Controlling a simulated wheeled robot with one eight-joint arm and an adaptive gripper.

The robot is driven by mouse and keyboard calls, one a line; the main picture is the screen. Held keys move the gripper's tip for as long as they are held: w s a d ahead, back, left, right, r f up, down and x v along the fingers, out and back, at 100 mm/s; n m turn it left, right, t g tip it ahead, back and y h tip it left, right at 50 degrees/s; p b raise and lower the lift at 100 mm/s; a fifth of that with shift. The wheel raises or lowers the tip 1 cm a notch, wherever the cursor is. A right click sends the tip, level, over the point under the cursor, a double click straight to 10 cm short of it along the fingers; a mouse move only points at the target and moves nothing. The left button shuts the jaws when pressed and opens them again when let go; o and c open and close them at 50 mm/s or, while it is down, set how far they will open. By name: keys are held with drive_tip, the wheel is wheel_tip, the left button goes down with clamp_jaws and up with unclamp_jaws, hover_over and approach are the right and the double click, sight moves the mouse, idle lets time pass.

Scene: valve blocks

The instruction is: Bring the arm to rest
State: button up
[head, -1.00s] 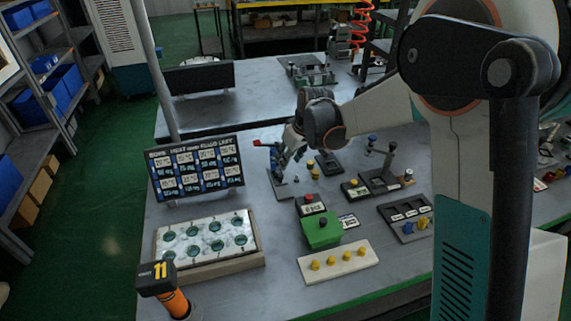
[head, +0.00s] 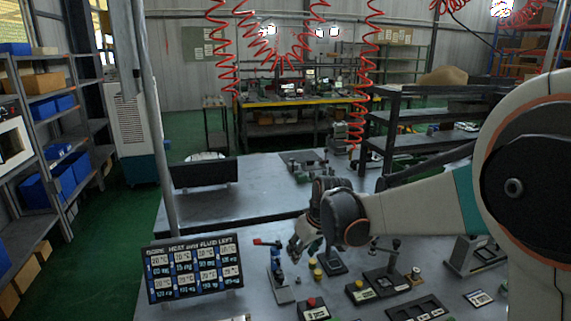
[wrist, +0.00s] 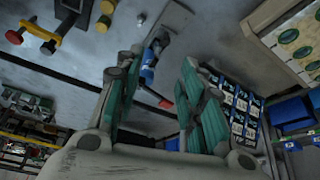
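My gripper (head: 304,246) hangs above the middle of the grey table, at the end of my arm, which reaches in from the right. In the wrist view my gripper (wrist: 160,60) has its two teal-padded fingers apart with nothing held between them. A small blue fitting with a red lever (head: 274,255) stands on a grey plate, just left of the gripper in the head view. It also shows beyond the fingertips in the wrist view (wrist: 150,62), and the gripper appears clear of it.
A black label board (head: 194,268) stands at the front left, near a thin upright post (head: 168,120). Several blocks and trays with knobs lie on the table (head: 228,210) below and right of the gripper. A dark panel (head: 205,173) stands farther back.

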drive_tip(key=s+d+r+m+t, duration=0.1)
drive_tip(key=s+d+r+m, duration=0.1)
drive_tip(key=s+d+r, duration=0.6)
drive_tip(key=s+d+m+t+h, duration=0.1)
drive_tip(key=s+d+m, duration=0.1)
drive_tip(key=s, duration=0.9)
drive_tip(key=s+d+m+t+h, duration=0.1)
drive_tip(key=s+d, duration=0.4)
drive_tip(key=s, duration=0.6)
drive_tip(key=shift+f+m+h, duration=0.2)
drive_tip(key=shift+m+h, duration=0.1)
drive_tip(key=shift+m, duration=0.6)
